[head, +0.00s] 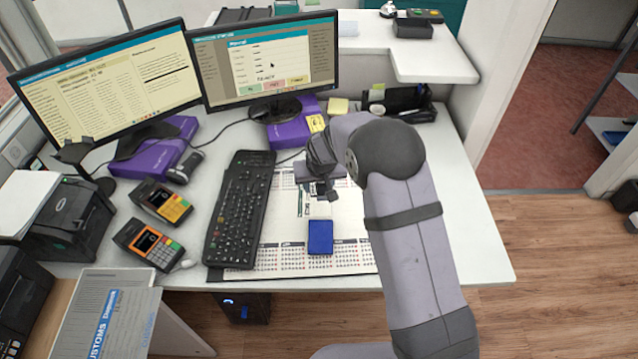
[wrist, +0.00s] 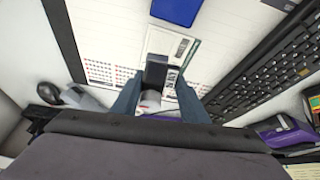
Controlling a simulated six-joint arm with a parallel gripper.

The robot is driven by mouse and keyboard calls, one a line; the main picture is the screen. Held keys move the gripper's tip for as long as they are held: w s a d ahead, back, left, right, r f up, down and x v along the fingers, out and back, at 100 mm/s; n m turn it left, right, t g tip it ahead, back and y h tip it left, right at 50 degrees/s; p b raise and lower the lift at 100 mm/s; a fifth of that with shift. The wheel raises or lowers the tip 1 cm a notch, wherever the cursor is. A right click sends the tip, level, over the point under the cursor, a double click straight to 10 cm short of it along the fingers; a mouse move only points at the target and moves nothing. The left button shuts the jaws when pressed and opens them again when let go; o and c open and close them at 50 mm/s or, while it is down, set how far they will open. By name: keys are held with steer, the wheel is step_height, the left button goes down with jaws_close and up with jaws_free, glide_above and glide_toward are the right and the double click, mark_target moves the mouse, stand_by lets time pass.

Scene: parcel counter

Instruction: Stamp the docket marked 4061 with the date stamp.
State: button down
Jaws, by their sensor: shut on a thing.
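I cannot tell whether the stamp touches the docket. A blue pad (head: 320,237) lies on the mat, nearer the desk's front edge; it also shows in the wrist view (wrist: 175,10).
A black keyboard (head: 240,205) lies left of the mat (head: 355,262). Two card terminals (head: 148,243) stand further left. Two monitors (head: 270,60) and purple boxes (head: 292,130) stand behind. A black organiser (head: 405,103) is at the back right. The desk's right side is clear.

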mark_target(319, 196)
steer(key=shift+f+b, duration=1.4)
steer(key=shift+f, duration=0.7)
steer(key=shift+s, duration=0.1)
steer(key=shift+f+b, duration=0.4)
steer(key=shift+f, duration=0.05)
steer(key=shift+r, duration=0.15)
steer(key=shift+r+p, duration=2.15)
steer(key=shift+r, duration=0.8)
steer(key=shift+d, duration=0.1)
